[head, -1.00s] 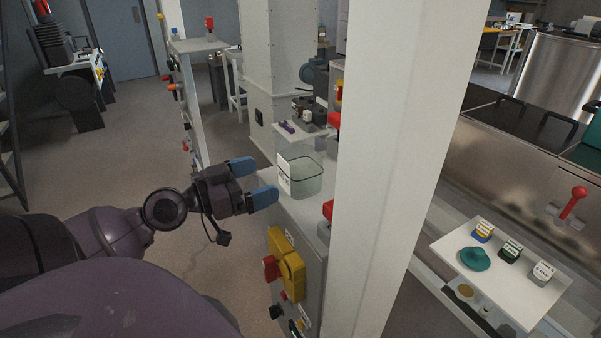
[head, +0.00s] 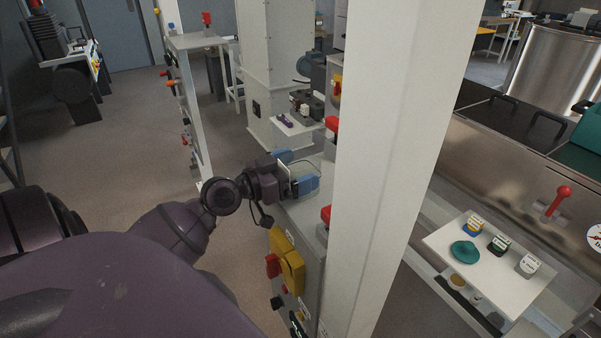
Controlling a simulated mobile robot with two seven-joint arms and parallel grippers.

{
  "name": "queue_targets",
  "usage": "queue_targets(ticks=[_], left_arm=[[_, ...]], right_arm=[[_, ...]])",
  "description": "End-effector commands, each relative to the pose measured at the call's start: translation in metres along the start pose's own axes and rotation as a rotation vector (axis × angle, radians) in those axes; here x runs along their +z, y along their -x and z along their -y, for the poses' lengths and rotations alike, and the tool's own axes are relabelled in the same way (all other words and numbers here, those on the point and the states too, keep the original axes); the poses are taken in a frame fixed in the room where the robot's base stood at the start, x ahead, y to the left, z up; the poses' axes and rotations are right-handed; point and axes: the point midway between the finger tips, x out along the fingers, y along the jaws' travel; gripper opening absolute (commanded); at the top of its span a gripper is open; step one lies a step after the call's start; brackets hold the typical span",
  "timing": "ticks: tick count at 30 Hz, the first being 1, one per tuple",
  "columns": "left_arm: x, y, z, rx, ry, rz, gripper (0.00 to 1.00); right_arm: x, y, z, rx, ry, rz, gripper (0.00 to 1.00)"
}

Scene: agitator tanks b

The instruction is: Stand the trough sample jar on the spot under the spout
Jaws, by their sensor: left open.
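A clear glass jar (head: 305,165) with a pale label stands on the grey cabinet top left of the white post. I take it as the sample jar, but its label cannot be read. My left gripper (head: 295,171) is open at the jar, with its blue fingers on the near and far sides. The fingers and wrist hide much of the jar; whether they touch it I cannot tell. My right gripper is not in view. I cannot make out a spout or the spot under it.
A thick white post (head: 385,170) rises just right of the cabinet. Yellow and red controls (head: 286,260) sit on the cabinet's front. A small shelf (head: 295,125) stands behind the jar. At right, a white tray (head: 440,240) holds several small labelled jars and a teal lid-like piece.

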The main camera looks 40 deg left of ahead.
Motion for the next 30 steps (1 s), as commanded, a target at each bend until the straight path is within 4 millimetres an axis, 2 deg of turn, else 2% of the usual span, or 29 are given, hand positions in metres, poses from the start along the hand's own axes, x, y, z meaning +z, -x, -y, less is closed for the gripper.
queue_targets(ticks=[4,13,23,30], left_arm=[[-0.0004,-0.0112,0.0001,-0.001,0.001,0.000,1.00],[0.0011,-0.0130,-0.0002,0.000,0.000,0.001,0.98],[0.0007,-0.0128,-0.0002,0.000,-0.001,0.001,0.48],[-0.0011,-0.0129,-0.0001,0.000,-0.001,0.000,0.48]], right_arm=[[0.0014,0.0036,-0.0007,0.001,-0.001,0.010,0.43],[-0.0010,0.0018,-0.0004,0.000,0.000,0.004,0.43],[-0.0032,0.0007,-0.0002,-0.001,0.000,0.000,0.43],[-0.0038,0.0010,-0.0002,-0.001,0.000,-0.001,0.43]])
